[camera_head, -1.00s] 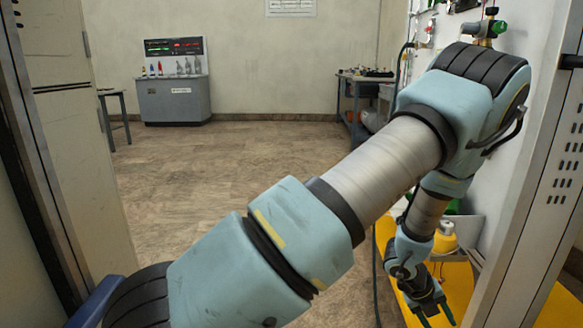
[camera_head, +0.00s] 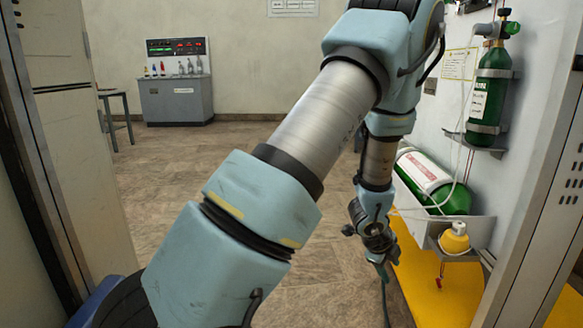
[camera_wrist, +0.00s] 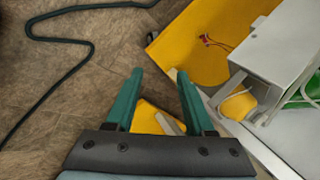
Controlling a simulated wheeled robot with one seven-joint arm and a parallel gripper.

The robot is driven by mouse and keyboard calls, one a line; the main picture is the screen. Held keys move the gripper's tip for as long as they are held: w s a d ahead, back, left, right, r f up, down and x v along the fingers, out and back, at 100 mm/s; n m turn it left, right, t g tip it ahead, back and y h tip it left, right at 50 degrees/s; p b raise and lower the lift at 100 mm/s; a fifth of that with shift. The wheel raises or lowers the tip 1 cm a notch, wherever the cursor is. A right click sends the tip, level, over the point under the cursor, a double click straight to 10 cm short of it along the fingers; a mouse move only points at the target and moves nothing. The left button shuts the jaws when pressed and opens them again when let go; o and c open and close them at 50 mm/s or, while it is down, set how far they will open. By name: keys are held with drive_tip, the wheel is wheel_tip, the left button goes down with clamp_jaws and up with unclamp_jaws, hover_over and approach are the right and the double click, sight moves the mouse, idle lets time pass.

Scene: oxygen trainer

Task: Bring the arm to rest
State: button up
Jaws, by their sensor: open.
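My arm reaches forward and to the right across the head view, with its wrist hanging down beside the wall station. My gripper (camera_head: 384,268) points down over the brown floor, left of the yellow floor area (camera_head: 413,268). It is small and partly dark in the head view. In the wrist view my gripper (camera_wrist: 159,76) shows two green fingers spread apart, with nothing held between them. A yellow item and a grey edge lie below and between the fingers, apart from them.
A green cylinder (camera_head: 494,88) stands in a wall bracket; another lies in a white tray (camera_head: 470,228). A yellow-capped item (camera_head: 455,238) sits on a small bracket near my wrist. A dark hose (camera_wrist: 84,46) lies on the floor. A door frame (camera_head: 545,150) stands close at right. Mid-floor is clear.

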drive_tip(key=w+a+r+n+y, duration=0.1)
drive_tip(key=a+r+n, duration=0.2)
drive_tip(key=a+n, duration=0.3)
drive_tip(key=w+a+r+n+y, duration=0.1)
drive_tip(key=a+r+n+y, duration=0.15)
drive_tip(key=a, duration=0.55)
drive_tip(key=a+r+n+y, duration=0.1)
drive_tip(key=a+r+n, duration=0.3)
drive_tip(key=a+n, duration=0.2)
drive_tip(key=s+a+r+n+g, duration=0.2)
drive_tip(key=s+a+r+n, duration=0.4)
drive_tip(key=s+a+n, duration=0.55)
wheel_tip(320, 180, up, 30)
drive_tip(key=p, duration=3)
drive_tip(key=shift+w+p, duration=0.3)
drive_tip(key=shift+w, duration=0.1)
